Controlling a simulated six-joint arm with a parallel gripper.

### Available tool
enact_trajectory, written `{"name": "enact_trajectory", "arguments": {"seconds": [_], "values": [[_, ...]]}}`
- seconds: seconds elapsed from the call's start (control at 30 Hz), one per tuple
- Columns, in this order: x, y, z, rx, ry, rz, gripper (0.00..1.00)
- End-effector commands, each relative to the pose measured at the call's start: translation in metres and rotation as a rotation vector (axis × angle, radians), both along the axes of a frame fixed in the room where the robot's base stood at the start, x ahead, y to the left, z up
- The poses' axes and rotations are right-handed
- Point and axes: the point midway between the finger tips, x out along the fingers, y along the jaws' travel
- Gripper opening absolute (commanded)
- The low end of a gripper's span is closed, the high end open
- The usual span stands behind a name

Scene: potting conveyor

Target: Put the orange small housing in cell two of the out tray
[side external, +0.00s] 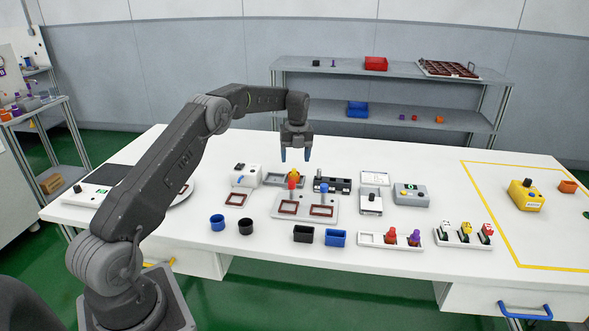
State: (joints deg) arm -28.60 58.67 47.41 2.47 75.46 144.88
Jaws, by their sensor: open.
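My gripper (295,155) points down with its two blue fingertips apart and nothing between them. It hangs above the back middle of the white table. An orange open box (567,187), which looks like a small housing, sits at the far right of the table, well away from my gripper. A smaller orange piece (439,119) lies on the back shelf. No label marks the out tray. A pale tray with cells (371,239) at the front holds red and purple pieces, and one cell at its left looks empty. I cannot tell whether this is the out tray.
A grey fixture (306,199) with red-framed pockets stands below my gripper. Black (303,234) and blue (335,238) boxes stand at the front. Another tray (463,244) holds several connectors. A yellow control box (525,196) stands within yellow tape at the right.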

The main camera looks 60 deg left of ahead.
Motion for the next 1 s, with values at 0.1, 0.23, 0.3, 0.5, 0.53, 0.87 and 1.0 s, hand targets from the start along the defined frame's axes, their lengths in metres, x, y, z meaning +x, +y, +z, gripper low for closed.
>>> {"name": "enact_trajectory", "arguments": {"seconds": [0.1, 0.23, 0.3, 0.5, 0.53, 0.87, 1.0], "values": [[0.002, 0.0, 0.025, 0.002, -0.003, 0.0, 0.66], [0.003, -0.001, 0.044, 0.0, -0.001, -0.001, 0.66], [0.003, -0.001, 0.051, 0.0, -0.001, -0.001, 0.66], [0.001, -0.014, 0.076, 0.01, -0.02, 0.058, 0.66], [0.0, -0.02, 0.084, 0.014, -0.029, 0.086, 0.66], [-0.057, -0.13, 0.188, 0.019, -0.198, 0.638, 0.66], [-0.103, -0.176, 0.215, -0.022, -0.273, 0.897, 0.66]]}}
